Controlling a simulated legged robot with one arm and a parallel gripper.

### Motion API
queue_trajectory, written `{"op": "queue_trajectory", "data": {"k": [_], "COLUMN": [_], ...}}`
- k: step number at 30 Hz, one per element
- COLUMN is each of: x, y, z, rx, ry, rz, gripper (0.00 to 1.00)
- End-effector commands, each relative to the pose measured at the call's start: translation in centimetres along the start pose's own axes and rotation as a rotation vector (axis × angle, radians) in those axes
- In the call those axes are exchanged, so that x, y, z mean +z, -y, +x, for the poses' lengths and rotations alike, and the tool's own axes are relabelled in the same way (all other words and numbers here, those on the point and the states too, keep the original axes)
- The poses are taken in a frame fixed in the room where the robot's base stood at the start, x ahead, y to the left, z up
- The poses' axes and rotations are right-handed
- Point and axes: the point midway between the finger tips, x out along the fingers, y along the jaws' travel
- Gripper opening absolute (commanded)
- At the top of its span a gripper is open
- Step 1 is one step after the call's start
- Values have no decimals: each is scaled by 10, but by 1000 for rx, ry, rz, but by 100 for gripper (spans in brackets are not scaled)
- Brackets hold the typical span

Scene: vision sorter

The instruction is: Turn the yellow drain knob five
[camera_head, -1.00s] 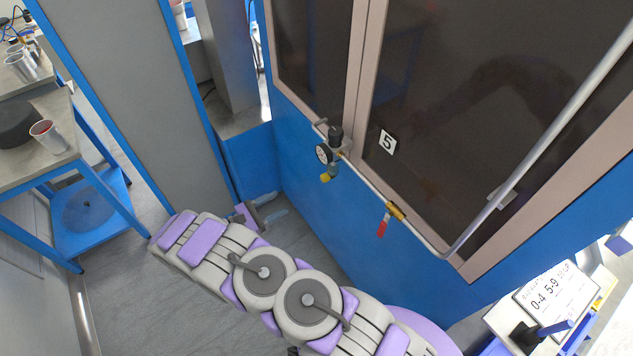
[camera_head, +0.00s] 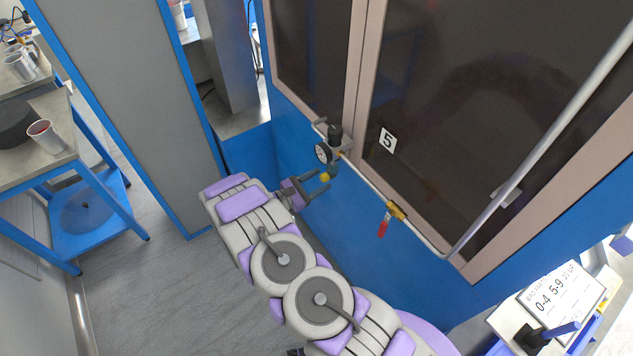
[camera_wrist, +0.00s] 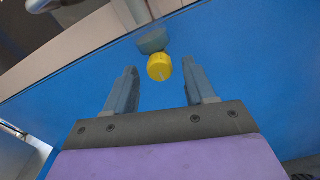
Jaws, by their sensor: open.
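The small yellow drain knob (camera_head: 325,176) hangs under the gauge and regulator assembly on the blue panel, by the label 5. In the wrist view the yellow knob (camera_wrist: 160,67) shows ahead between my two fingers, slightly above their tips, at the end of a grey stem. My gripper (camera_head: 324,186) is open and close to the knob, with the fingers to either side of it. In the wrist view my gripper (camera_wrist: 160,82) has a clear gap between its fingers. I cannot tell whether either finger touches the knob.
A round gauge (camera_head: 323,152) and a black-topped regulator (camera_head: 335,134) sit just above the knob. Floor is open below.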

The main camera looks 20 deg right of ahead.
Motion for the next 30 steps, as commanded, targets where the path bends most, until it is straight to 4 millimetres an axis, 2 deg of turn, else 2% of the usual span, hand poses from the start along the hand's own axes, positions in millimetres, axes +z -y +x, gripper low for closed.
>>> {"op": "queue_trajectory", "data": {"k": [8,24,30], "x": [0,0,1], "y": [0,-1,-1], "z": [1,1,1], "rx": [1,1,2], "ry": [0,0,0], "rz": [0,0,-6], "gripper": [54,2,0]}}
